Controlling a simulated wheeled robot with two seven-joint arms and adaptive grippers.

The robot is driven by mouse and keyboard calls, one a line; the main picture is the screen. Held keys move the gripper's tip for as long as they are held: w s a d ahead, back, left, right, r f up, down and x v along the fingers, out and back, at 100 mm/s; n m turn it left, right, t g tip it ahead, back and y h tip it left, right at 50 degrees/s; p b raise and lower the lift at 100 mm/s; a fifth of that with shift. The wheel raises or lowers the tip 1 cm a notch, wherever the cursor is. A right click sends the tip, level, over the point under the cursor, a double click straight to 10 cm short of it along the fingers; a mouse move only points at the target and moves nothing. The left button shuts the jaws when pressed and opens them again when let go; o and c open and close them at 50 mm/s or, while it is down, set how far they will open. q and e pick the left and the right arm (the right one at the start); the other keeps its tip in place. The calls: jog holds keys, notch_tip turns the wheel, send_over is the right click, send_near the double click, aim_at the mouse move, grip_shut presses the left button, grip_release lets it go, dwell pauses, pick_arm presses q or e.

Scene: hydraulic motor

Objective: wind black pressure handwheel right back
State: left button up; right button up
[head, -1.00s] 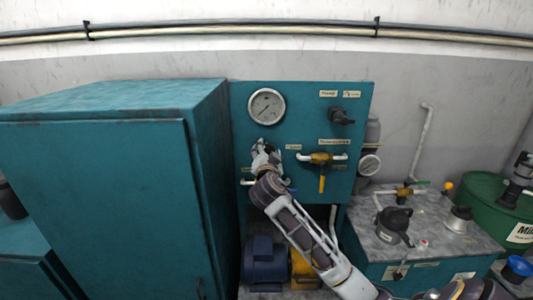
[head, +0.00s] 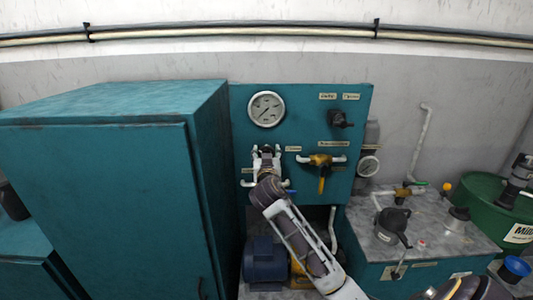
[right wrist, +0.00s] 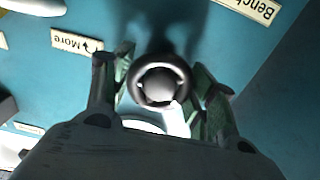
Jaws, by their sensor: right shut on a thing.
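The black pressure handwheel (right wrist: 160,82) sits on the teal panel, between the two fingers of my right gripper in the right wrist view. My right gripper (right wrist: 165,88) is shut on the handwheel, one finger at each side of its rim. In the head view my right gripper (head: 266,155) is against the panel (head: 310,200), just below the round white pressure gauge (head: 266,108). There the gripper and wrist mostly hide the handwheel. My left gripper is not in view.
A yellow-handled valve (head: 321,161) on a white pipe is close right of my gripper. A black knob (head: 340,118) is higher up. A teal cabinet (head: 105,200) stands to the left. A blue motor (head: 264,262) lies below. A tank with a grey top (head: 440,232) is at right.

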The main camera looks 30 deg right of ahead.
jog(key=n+p, duration=0.3)
jog(key=n, duration=0.3)
jog(key=shift+r+n, duration=0.1)
jog(key=shift+n, duration=0.2)
jog(key=n+p, duration=0.2)
jog(key=n, duration=0.1)
jog(key=shift+n+p, duration=0.35)
jog(key=shift+n, duration=0.05)
jog(key=n+p, duration=0.1)
jog(key=n, duration=0.1)
jog(key=shift+n, duration=0.3)
jog(key=n, duration=0.2)
jog(key=shift+n+p, duration=0.3)
jog(key=shift+p, duration=0.05)
jog(key=n, duration=0.2)
jog(key=shift+n, duration=0.4)
jog(key=n, duration=0.6)
